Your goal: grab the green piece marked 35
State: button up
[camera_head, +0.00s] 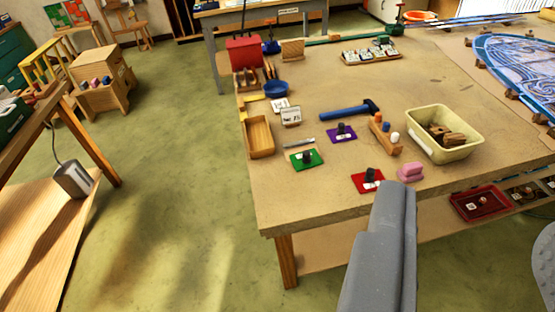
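A flat green piece (298,164) with a dark upright knob and a small white label lies on the wooden workbench (310,205), near its front left part. The number on the label is too small to read. A purple piece (350,137) and a red piece (360,188), each with a dark knob, lie to its right. A grey part of my gripper (392,215) rises from the bottom of the picture, right of the green piece and apart from it in the picture. I see nothing held; its fingertips cannot be made out clearly.
A blue hammer (345,112), a cream bin (466,151) and a pink block (410,171) are on the bench. An open wooden box (259,138) stands at the left edge. A red tray (470,206) sits on the lower shelf. Green floor (180,200) is open to the left.

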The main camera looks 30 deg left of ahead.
aim_at(309, 158)
jog(key=u, duration=0.1)
jog(key=i, duration=1)
jog(key=z, duration=0.1)
